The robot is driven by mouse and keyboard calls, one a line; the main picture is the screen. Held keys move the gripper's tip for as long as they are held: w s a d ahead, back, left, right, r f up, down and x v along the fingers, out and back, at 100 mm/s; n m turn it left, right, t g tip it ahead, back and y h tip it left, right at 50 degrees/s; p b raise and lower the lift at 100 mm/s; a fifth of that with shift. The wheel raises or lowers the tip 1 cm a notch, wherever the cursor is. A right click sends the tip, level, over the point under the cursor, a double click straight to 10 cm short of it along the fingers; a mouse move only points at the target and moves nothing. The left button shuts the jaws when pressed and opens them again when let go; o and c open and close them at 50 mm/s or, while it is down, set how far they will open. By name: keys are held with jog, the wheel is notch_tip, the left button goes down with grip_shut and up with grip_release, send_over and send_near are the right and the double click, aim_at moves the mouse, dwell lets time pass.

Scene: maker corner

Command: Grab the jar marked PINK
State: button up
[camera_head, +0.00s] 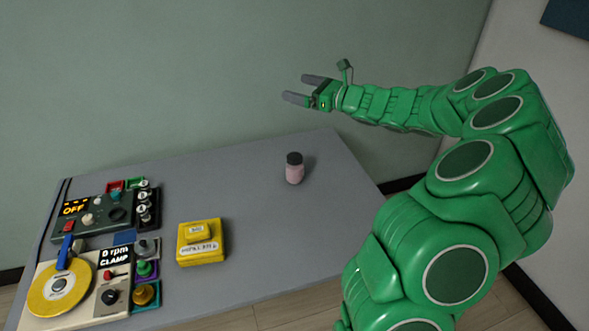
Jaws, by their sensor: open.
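A small jar (294,169) with pink contents and a black lid stands upright on the grey table (270,215), toward its back right. No marking on it can be read from here. My gripper (299,88) is open and empty. It is raised above the table's back edge, higher in the picture than the jar and apart from it, with its fingers pointing left.
A yellow box (201,243) with a label sits left of the jar. Further left are a dark control panel showing OFF (95,215), and a pale machine with a yellow disc (60,290). The table around the jar is clear. A green wall stands behind.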

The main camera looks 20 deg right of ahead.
aim_at(301, 172)
jog(key=shift+m+t+h, duration=0.5)
jog(key=shift+m, duration=0.3)
jog(key=d+f, duration=0.1)
jog(key=f, duration=1)
jog(key=d+f, duration=0.1)
jog(key=f, duration=1)
jog(key=w+d+f, duration=0.1)
jog(key=f, duration=1.1)
jog(key=shift+x, duration=1.15)
jog(key=shift+d+x, duration=0.25)
jog(key=shift+x, duration=2.55)
jog(key=shift+w+f, duration=0.2)
jog(key=shift+c, duration=0.2)
jog(key=c, duration=1.3)
